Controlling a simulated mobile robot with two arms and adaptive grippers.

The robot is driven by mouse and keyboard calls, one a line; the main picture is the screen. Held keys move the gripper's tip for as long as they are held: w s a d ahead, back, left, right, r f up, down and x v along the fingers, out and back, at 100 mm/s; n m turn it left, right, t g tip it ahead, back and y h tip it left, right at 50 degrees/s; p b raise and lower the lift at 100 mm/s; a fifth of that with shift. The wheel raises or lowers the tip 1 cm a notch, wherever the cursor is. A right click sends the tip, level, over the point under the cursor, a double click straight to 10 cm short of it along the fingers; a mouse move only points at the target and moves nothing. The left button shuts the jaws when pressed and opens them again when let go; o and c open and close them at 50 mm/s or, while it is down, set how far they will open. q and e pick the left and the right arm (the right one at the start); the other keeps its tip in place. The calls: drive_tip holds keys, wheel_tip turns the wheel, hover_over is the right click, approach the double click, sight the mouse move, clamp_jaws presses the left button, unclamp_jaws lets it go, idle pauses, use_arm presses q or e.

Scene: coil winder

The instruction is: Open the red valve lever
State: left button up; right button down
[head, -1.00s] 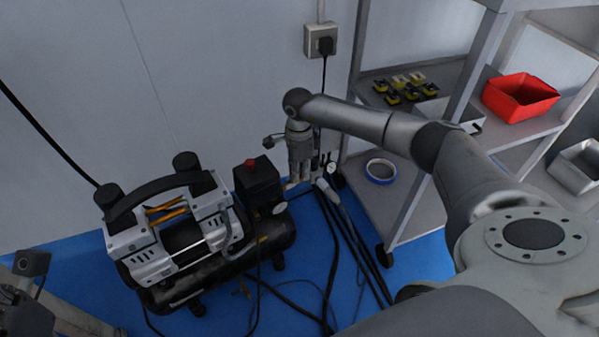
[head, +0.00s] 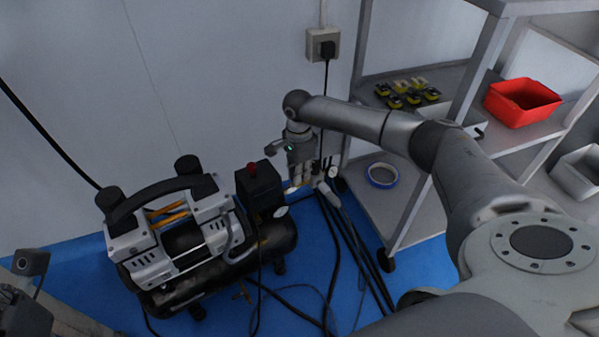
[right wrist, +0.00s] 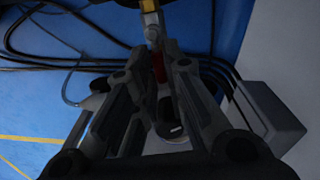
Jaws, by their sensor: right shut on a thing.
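The red valve lever (right wrist: 159,68) shows as a small dark red strip between the fingers of my right gripper (right wrist: 156,78) in the right wrist view. It sits by a metal fitting (right wrist: 153,34). The fingers stand on both sides of it, and the gripper is shut on it. In the head view my right gripper (head: 301,180) points down to the right of the compressor (head: 185,245) and hides the lever. Part of my left wrist (head: 28,265) shows at the lower left edge, and its fingers cannot be made out.
Black hoses (head: 345,245) run over the blue floor. A wall socket (head: 322,45) with a plugged cable is above. A grey shelf (head: 408,212) stands close on the right, with a tape roll (head: 382,174) and a red bin (head: 522,101).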

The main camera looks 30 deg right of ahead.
drive_tip(key=c, duration=1.5)
unclamp_jaws()
wheel_tip(320, 180, up, 12)
drive_tip(key=shift+w, duration=0.1)
